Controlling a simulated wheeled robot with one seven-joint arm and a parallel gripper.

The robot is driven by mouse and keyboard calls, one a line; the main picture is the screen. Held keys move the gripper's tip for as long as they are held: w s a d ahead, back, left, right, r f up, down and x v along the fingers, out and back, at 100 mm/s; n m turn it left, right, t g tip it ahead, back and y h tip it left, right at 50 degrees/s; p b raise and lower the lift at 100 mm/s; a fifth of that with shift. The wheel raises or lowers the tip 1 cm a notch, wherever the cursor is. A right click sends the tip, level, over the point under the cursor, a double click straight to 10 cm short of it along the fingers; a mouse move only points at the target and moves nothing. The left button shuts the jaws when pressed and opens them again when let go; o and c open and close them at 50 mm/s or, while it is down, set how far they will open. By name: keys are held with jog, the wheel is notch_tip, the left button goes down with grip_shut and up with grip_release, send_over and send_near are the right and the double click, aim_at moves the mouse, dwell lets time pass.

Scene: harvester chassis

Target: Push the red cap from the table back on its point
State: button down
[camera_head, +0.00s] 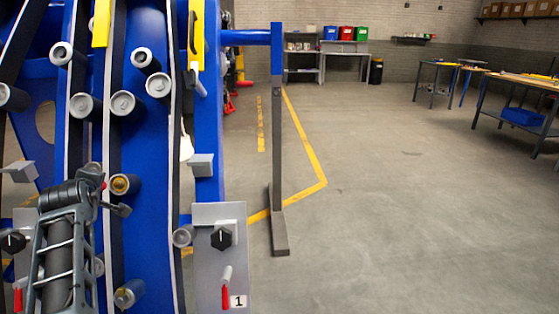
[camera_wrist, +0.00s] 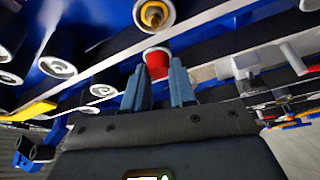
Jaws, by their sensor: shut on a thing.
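The red cap (camera_wrist: 157,62) is held between the two fingertips of my gripper (camera_wrist: 160,84) in the wrist view. The fingers are shut on it, and its round front faces away from my gripper. In the head view a small bit of the red cap (camera_head: 103,185) shows beside my gripper (camera_head: 111,196), at the lower left. An uncapped roller end with a brass centre (camera_head: 122,184) is just right of the cap. In the wrist view a brass-centred end (camera_wrist: 153,14) lies above the cap, apart from it. The cap's sides are partly hidden by the fingers.
The blue chassis (camera_head: 150,215) with black belts and several grey rollers stands close around my gripper. A grey panel (camera_head: 235,265) with a black knob and red-handled switch is to the right. The floor further right is clear.

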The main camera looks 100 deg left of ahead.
aim_at(105, 188)
jog(key=b, duration=0.1)
jog(key=a+f+b, duration=0.1)
jog(key=b, duration=0.1)
jog(key=shift+s+a+f, duration=0.2)
jog(key=shift+s, duration=0.05)
jog(key=shift+s+a+f+b, duration=0.25)
jog(key=shift+a+b, duration=0.4)
jog(key=shift+b, duration=0.4)
jog(key=shift+s+a+f+b, duration=0.2)
jog(key=shift+a+b, duration=0.4)
jog(key=shift+b, duration=0.45)
jog(key=shift+a+f+b, duration=0.1)
jog(key=shift+f+b, duration=0.1)
jog(key=shift+b, duration=0.3)
jog(key=shift+s+a+f+b, duration=0.15)
jog(key=shift+a+b, duration=0.15)
jog(key=shift+b, duration=0.2)
